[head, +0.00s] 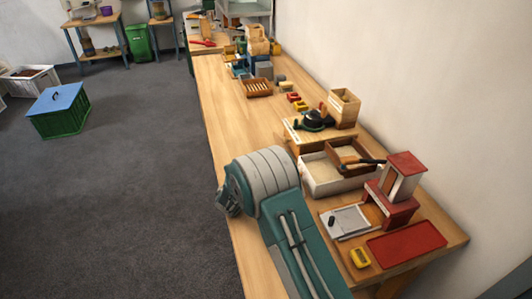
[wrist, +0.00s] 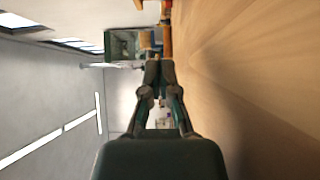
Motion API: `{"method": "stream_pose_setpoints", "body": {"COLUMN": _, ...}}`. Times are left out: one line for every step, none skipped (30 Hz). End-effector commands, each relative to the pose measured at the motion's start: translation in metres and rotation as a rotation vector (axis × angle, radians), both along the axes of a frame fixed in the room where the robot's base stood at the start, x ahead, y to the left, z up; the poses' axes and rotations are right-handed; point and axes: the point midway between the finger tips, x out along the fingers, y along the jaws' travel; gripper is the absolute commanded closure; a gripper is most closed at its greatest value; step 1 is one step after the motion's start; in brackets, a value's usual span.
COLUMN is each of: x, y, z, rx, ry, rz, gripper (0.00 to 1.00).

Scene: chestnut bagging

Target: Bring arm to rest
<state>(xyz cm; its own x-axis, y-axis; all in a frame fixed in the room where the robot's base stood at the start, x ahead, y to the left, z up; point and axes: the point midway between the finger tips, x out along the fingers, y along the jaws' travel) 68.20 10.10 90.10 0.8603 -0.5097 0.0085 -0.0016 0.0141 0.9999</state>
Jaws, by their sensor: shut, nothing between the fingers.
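My gripper (wrist: 158,70) shows in the wrist view with its two fingers together and nothing between them. The wrist view is turned on its side, with the wooden bench top (wrist: 260,75) along its right and the ceiling at its left. My gripper points along the bench, just above its surface, and touches nothing that I can see. In the head view my arm's teal and grey links cover the near part of the bench (head: 222,105). My gripper is hidden there behind the links.
On the bench's right stand a red stand (head: 404,165), a red tray (head: 407,242), a white bin (head: 318,178) and a wooden box (head: 344,106). A slotted wooden rack (head: 257,88) lies farther back. The bench's left strip is clear. A green crate (head: 60,120) stands on the floor.

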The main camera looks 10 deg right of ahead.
Motion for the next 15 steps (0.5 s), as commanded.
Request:
{"method": "stream_pose_setpoints", "body": {"x": -0.007, "y": 0.005, "z": -0.001, "rx": -0.001, "ry": 0.003, "rz": 0.002, "gripper": 1.00}}
{"method": "stream_pose_setpoints", "body": {"x": -0.010, "y": 0.006, "z": -0.001, "rx": 0.000, "ry": 0.002, "rz": 0.001, "gripper": 1.00}}
{"method": "stream_pose_setpoints", "body": {"x": -0.014, "y": 0.008, "z": -0.002, "rx": 0.001, "ry": 0.003, "rz": 0.001, "gripper": 1.00}}
{"method": "stream_pose_setpoints", "body": {"x": -0.016, "y": 0.009, "z": -0.002, "rx": 0.001, "ry": 0.003, "rz": 0.001, "gripper": 1.00}}
{"method": "stream_pose_setpoints", "body": {"x": -0.017, "y": 0.010, "z": -0.002, "rx": 0.001, "ry": 0.003, "rz": 0.001, "gripper": 1.00}}
{"method": "stream_pose_setpoints", "body": {"x": -0.019, "y": 0.011, "z": -0.002, "rx": 0.000, "ry": 0.002, "rz": 0.001, "gripper": 1.00}}
{"method": "stream_pose_setpoints", "body": {"x": -0.020, "y": 0.011, "z": -0.002, "rx": 0.000, "ry": 0.002, "rz": 0.000, "gripper": 1.00}}
{"method": "stream_pose_setpoints", "body": {"x": -0.020, "y": 0.011, "z": -0.002, "rx": 0.000, "ry": 0.002, "rz": 0.000, "gripper": 1.00}}
{"method": "stream_pose_setpoints", "body": {"x": -0.020, "y": 0.012, "z": -0.002, "rx": 0.000, "ry": 0.002, "rz": 0.000, "gripper": 1.00}}
{"method": "stream_pose_setpoints", "body": {"x": -0.020, "y": 0.012, "z": -0.002, "rx": 0.000, "ry": 0.002, "rz": 0.000, "gripper": 1.00}}
{"method": "stream_pose_setpoints", "body": {"x": -0.020, "y": 0.011, "z": -0.001, "rx": 0.000, "ry": 0.002, "rz": -0.002, "gripper": 1.00}}
{"method": "stream_pose_setpoints", "body": {"x": -0.021, "y": 0.010, "z": 0.001, "rx": 0.002, "ry": 0.002, "rz": -0.008, "gripper": 1.00}}
{"method": "stream_pose_setpoints", "body": {"x": -0.021, "y": 0.007, "z": 0.004, "rx": 0.005, "ry": 0.004, "rz": -0.016, "gripper": 1.00}}
{"method": "stream_pose_setpoints", "body": {"x": -0.022, "y": 0.004, "z": 0.007, "rx": 0.007, "ry": 0.006, "rz": -0.028, "gripper": 1.00}}
{"method": "stream_pose_setpoints", "body": {"x": -0.024, "y": -0.002, "z": 0.014, "rx": 0.013, "ry": 0.011, "rz": -0.049, "gripper": 1.00}}
